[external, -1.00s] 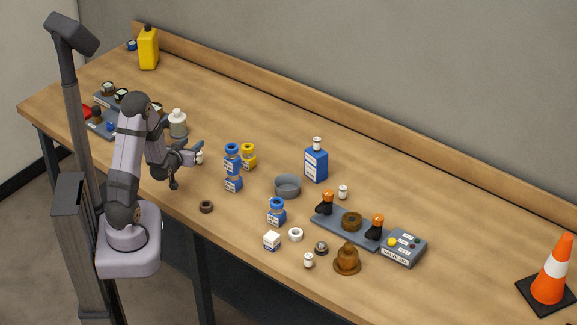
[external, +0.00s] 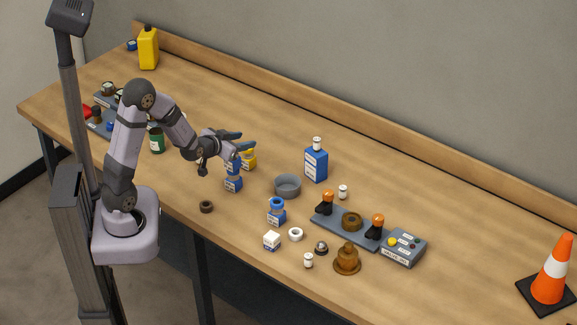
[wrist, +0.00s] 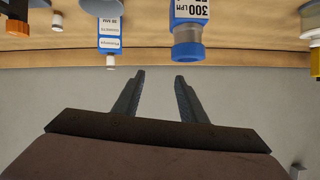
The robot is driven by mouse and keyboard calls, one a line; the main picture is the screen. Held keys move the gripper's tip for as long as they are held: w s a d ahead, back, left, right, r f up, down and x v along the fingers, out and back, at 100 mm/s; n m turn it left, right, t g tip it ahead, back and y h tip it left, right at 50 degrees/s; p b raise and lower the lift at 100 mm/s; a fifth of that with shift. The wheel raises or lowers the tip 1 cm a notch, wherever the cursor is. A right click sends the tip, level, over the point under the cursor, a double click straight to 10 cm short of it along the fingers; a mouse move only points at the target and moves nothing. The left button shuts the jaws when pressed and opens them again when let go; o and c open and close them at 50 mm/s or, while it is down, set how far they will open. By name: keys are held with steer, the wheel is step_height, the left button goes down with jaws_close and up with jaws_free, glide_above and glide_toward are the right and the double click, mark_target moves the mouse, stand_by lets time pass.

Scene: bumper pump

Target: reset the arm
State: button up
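My gripper (external: 246,141) is raised above the bench, pointing right, in front of the upper part of the stacked blue-and-white labelled jars (external: 233,184) in the external view. In the wrist view my gripper (wrist: 159,76) has its two fingers apart with nothing between them. Past the fingertips, a blue jar marked 300 LPM (wrist: 190,30) and a blue bottle with a white cap (wrist: 110,35) show upside down at the top. My arm covers part of the left bench objects.
A yellow-capped jar (external: 249,159) stands beside the stack. A grey dish (external: 288,186), the blue bottle (external: 316,165), a black-clamped plate (external: 346,228) and a control box (external: 403,247) stand to the right. An orange cone (external: 550,270) is far right. Clear bench lies behind them.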

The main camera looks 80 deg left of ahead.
steer(key=d+f+m+g+h+b, duration=0.15)
steer(key=d+f+h, duration=0.3)
steer(key=d, duration=0.55)
steer(key=d+f+m+g+h+b, duration=0.1)
steer(key=d+f+m+h+b, duration=0.3)
steer(key=d, duration=0.6)
steer(key=s+d+f+m+g, duration=0.1)
steer(key=s+d+f+g, duration=0.1)
steer(key=s+d, duration=0.5)
steer(key=s+d+f+m+g+h, duration=0.1)
steer(key=s+d+f+g, duration=0.1)
steer(key=s+d+g, duration=0.2)
steer(key=s+d, duration=0.2)
steer(key=s, duration=0.1)
steer(key=shift+s+d+f, duration=0.15)
steer(key=shift+s+d, duration=0.15)
steer(key=shift+d, duration=0.05)
